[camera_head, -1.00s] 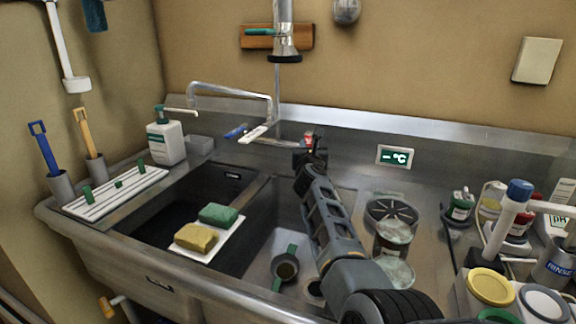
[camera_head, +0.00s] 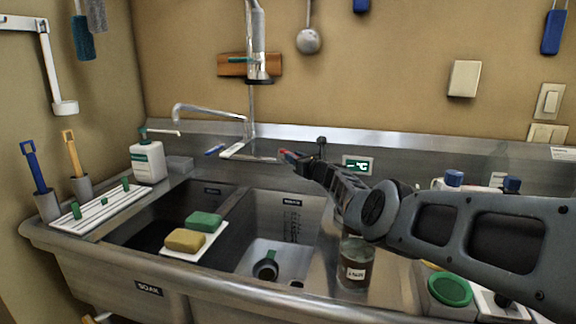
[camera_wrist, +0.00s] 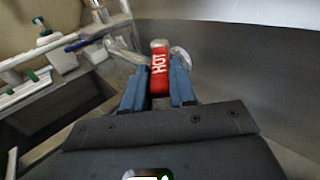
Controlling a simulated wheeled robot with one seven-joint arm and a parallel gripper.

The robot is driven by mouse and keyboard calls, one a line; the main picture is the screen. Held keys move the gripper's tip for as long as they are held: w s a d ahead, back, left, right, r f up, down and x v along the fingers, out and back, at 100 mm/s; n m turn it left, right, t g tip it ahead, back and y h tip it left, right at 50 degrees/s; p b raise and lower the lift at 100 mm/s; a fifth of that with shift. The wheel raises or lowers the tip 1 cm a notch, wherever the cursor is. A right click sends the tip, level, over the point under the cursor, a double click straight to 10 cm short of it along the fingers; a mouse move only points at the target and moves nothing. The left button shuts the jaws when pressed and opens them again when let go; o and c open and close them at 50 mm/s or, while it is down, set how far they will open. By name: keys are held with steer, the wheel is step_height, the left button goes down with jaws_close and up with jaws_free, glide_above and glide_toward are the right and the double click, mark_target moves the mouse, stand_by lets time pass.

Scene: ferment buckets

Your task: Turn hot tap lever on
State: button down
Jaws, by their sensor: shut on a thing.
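The hot tap lever (camera_wrist: 160,68) is red with white "HOT" lettering and sits between my gripper's two blue fingers in the wrist view. My gripper (camera_wrist: 159,85) is shut on it. In the head view my gripper (camera_head: 286,156) is at the back of the sink, right of the tap spout (camera_head: 212,108), and only a small red bit of the lever shows. A blue lever (camera_head: 215,150) lies left of it near the tap base. The joint where the red lever meets the tap is partly hidden by my gripper.
A double steel sink (camera_head: 190,284) lies below my arm, with a green sponge (camera_head: 203,222) and a yellow sponge (camera_head: 186,240) on a white board. A soap bottle (camera_head: 148,160) stands at the left. A glass jar (camera_head: 356,268) stands right, close under my arm. A display (camera_head: 357,165) is on the backsplash.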

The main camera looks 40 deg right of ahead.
steer(key=shift+s+d+n+y+b, duration=0.1)
steer(key=shift+d+n+y+b, duration=0.3)
steer(key=shift+y+b, duration=0.25)
steer(key=c, duration=0.9)
jaws_free()
steer(key=shift+s, duration=0.15)
steer(key=shift+s+a+p, duration=0.2)
steer(key=shift+s+p, duration=1.45)
steer(key=shift+s, duration=0.25)
steer(key=shift+s+a+p, duration=0.2)
steer(key=shift+s+p, duration=1.45)
steer(key=shift+s, duration=0.25)
